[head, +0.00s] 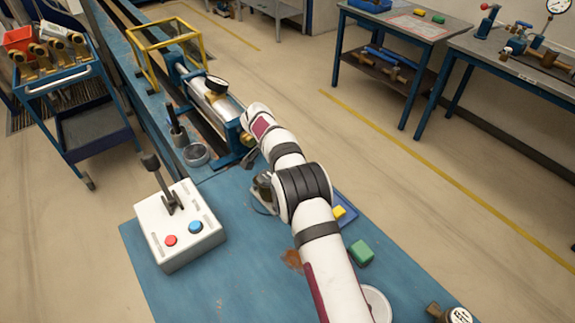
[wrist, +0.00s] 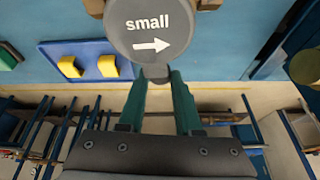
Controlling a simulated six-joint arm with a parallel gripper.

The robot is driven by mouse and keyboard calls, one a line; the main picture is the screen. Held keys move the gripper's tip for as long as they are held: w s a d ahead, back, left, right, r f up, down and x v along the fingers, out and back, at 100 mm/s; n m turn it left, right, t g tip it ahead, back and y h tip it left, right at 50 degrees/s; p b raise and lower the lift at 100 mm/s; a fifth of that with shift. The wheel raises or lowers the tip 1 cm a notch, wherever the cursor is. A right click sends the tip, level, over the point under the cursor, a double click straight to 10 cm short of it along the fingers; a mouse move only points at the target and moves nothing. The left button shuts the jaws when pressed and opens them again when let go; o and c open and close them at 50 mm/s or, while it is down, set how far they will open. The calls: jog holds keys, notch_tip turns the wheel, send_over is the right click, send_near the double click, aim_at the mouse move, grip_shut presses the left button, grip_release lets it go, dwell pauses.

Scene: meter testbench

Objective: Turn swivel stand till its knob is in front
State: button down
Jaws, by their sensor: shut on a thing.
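In the wrist view, the swivel stand (wrist: 150,28) shows as a round grey disc marked "small" with a white arrow pointing right. A small dark knob (wrist: 157,73) sticks out from its rim toward my gripper. My gripper (wrist: 157,78) has its two green fingers on either side of this knob, shut on it. Brownish parts show at the top edge, mostly cut off.
A blue tray (wrist: 88,62) with yellow blocks lies close to the stand. A green block (head: 361,252) lies to the right of my arm.

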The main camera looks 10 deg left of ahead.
jog(key=shift+s+d+m, duration=0.25)
jog(key=shift+m, duration=0.25)
dwell(0.3)
jog(key=c, duration=0.6)
grip_release()
jog(key=v, duration=1.5)
jog(key=shift+a+r, duration=0.3)
jog(key=shift+r, duration=0.1)
jog(key=shift+w, duration=0.1)
